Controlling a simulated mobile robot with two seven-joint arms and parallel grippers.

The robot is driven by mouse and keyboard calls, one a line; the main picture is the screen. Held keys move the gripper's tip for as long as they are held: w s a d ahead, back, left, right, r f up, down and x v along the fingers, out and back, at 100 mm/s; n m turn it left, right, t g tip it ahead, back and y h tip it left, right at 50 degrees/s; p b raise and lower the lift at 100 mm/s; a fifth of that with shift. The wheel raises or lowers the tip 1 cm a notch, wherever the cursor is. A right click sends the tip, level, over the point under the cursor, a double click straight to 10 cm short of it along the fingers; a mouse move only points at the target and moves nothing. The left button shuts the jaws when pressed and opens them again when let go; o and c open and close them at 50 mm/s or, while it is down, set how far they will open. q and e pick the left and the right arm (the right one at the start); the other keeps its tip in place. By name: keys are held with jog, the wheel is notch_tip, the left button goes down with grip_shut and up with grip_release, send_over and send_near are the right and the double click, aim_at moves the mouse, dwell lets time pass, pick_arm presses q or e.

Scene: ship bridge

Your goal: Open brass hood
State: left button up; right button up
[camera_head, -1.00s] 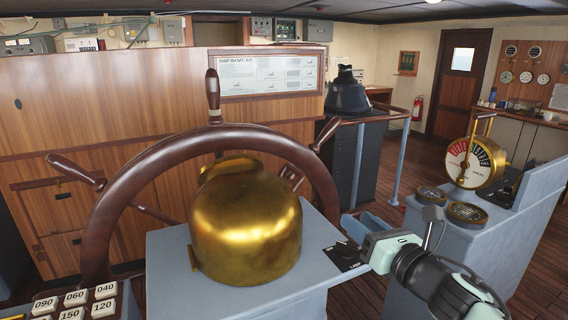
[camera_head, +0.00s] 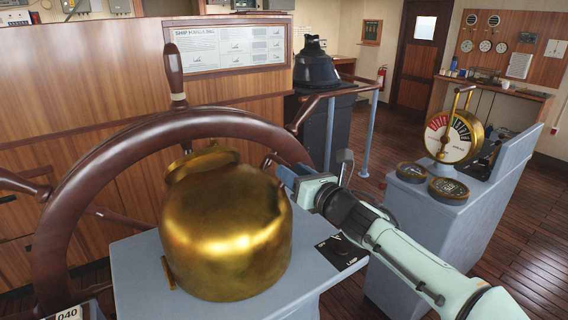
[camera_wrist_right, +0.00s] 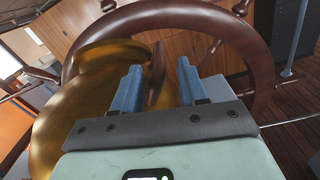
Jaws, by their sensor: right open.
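The brass hood (camera_head: 226,232) is a shiny, rounded, closed cover on a grey pedestal (camera_head: 135,272) in front of the ship's wheel. My right gripper (camera_head: 283,176) is at the hood's upper right side, partly behind its edge. In the right wrist view, its two blue fingers (camera_wrist_right: 158,82) stand apart with nothing gripped between them. The hood (camera_wrist_right: 95,100) fills the left of that view, close beside the left finger. Whether that finger touches the hood I cannot tell. My left gripper is not in view.
The wooden ship's wheel (camera_head: 110,150) stands right behind the hood, with a spoke near my right gripper. A black switch panel (camera_head: 342,252) lies on the pedestal's right. A brass telegraph (camera_head: 452,140) stands on a grey console (camera_head: 425,230) at right.

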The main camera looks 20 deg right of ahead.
aim_at(284, 162)
jog(key=shift+w+a+p, duration=0.15)
jog(key=shift+w+p, duration=0.05)
jog(key=shift+w, duration=0.85)
jog(key=shift+w+a+p, duration=0.15)
jog(key=shift+w, duration=0.85)
grip_shut()
jog(key=shift+r, duration=0.1)
